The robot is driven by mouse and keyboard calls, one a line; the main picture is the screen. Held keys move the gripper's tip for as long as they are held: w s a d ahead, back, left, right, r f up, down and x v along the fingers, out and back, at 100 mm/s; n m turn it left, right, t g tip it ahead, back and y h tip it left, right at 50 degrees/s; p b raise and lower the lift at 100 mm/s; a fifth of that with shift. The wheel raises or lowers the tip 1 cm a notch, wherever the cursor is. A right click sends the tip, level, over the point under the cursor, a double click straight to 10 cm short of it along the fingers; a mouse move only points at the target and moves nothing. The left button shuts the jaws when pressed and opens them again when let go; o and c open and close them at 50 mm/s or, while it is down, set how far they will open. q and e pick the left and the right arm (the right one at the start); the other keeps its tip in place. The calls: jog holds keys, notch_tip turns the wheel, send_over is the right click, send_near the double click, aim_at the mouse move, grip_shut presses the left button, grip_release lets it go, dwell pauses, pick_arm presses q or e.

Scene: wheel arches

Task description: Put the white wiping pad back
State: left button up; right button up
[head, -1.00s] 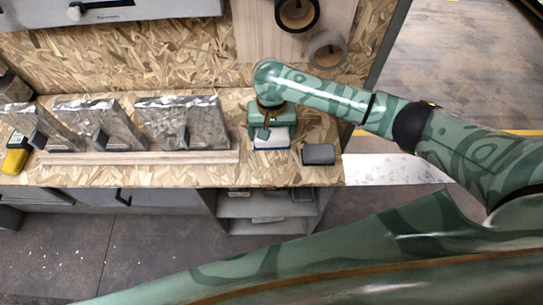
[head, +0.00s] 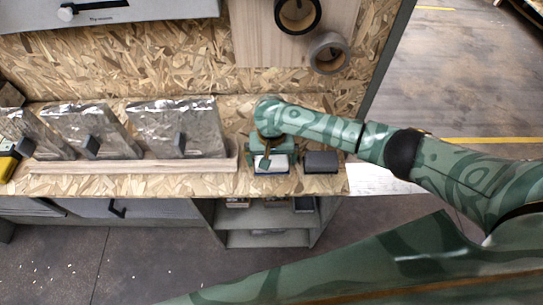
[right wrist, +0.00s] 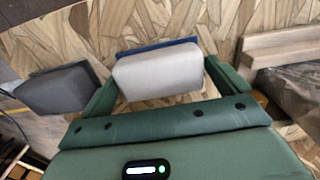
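The white wiping pad (head: 271,164) is a pale block with a blue edge, near the front of the chipboard bench at the right. In the right wrist view, the pad (right wrist: 158,74) lies between the two green fingertips, which meet its sides. My right gripper (head: 268,156) points down at it and looks shut on it. Whether the pad touches the bench or hangs just above it, I cannot tell. A dark grey pad (head: 321,162) sits just to its right, apart from it; it also shows in the right wrist view (right wrist: 58,88). My left gripper is not in view.
A long wooden strip (head: 130,165) lies on the bench (head: 195,186) to the left, with several silvery slanted panels (head: 180,130) behind it. Two round rings (head: 328,54) hang on the back board. Open shelves (head: 265,218) stand below the bench edge.

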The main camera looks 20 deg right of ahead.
jog(key=shift+f+b, duration=0.15)
jog(key=shift+b, duration=0.2)
jog(key=shift+f+b, duration=0.25)
jog(key=shift+b, duration=0.25)
notch_tip(320, 180, up, 17)
jog(key=p, duration=0.9)
jog(key=shift+s+a+p, duration=0.15)
jog(key=shift+a+p, duration=0.1)
jog(key=shift+p, duration=0.05)
jog(key=shift+f, duration=0.1)
